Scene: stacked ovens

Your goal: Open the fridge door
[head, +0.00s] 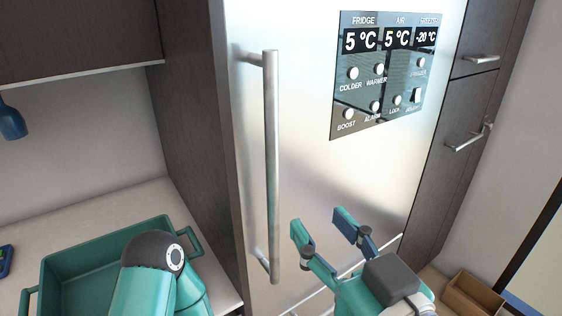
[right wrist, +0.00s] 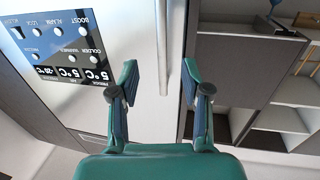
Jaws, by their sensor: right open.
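The fridge door (head: 310,150) is a shut brushed-metal panel with a control display (head: 388,75) at its upper right. Its long vertical bar handle (head: 271,160) runs near the left edge. My right gripper (head: 318,224) is open and empty, in front of the door and to the right of the handle's lower part in the head view. In the right wrist view, the handle (right wrist: 162,50) appears between the spread fingers of the right gripper (right wrist: 159,80), beyond them and apparently not touched. My left gripper is out of view.
A green bin (head: 85,260) stands on the counter at left, partly hidden by a part of my arm. Dark cabinet drawers with handles (head: 465,142) are right of the fridge. A wooden box (head: 470,298) sits at lower right. Shelves (right wrist: 280,120) show in the right wrist view.

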